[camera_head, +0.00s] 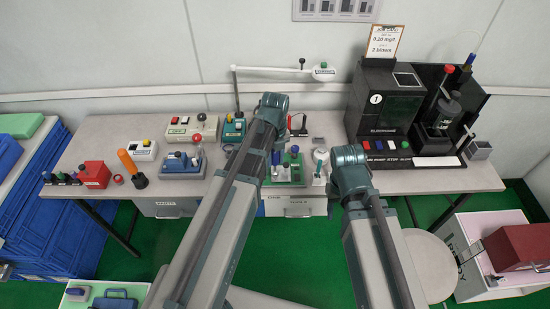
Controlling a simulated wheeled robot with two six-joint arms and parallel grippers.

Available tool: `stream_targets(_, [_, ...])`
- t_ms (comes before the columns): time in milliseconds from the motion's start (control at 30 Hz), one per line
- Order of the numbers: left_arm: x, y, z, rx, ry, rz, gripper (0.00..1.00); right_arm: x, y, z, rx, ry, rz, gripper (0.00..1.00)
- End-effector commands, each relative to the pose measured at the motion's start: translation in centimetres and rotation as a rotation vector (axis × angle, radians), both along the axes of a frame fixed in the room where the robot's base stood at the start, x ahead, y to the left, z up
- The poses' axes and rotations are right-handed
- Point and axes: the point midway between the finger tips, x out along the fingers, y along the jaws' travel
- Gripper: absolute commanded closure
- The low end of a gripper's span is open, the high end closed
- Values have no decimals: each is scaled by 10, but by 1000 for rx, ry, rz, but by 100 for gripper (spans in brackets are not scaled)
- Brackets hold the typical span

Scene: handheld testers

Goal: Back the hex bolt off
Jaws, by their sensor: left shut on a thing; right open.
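My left arm (222,205) reaches in from the bottom to the middle of the bench, and its teal joint (271,106) is near the back. My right arm (375,240) ends in view at a teal joint (350,167) over the bench's front edge. I cannot make out either gripper's fingers; the arms hide them. A green fixture (293,172) with small upright parts stands just right of my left arm, partly covered by it. I cannot pick out the hex bolt.
The grey bench (330,128) holds several testers on the left, including an orange-handled tool (127,161) and a red box (94,173). A large black machine (385,105) stands at the right. A round stool (428,262) stands in front.

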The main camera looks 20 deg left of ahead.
Motion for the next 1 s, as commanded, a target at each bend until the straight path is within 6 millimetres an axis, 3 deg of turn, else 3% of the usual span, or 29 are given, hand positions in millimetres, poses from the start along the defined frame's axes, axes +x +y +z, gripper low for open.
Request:
stream_targets(100, [0,0,-8,0,0,0,100,0,0,-8,0,0,0,50])
stream_targets(1000, [0,0,-17,0,0,0,100,0,0,-17,0,0,0,50])
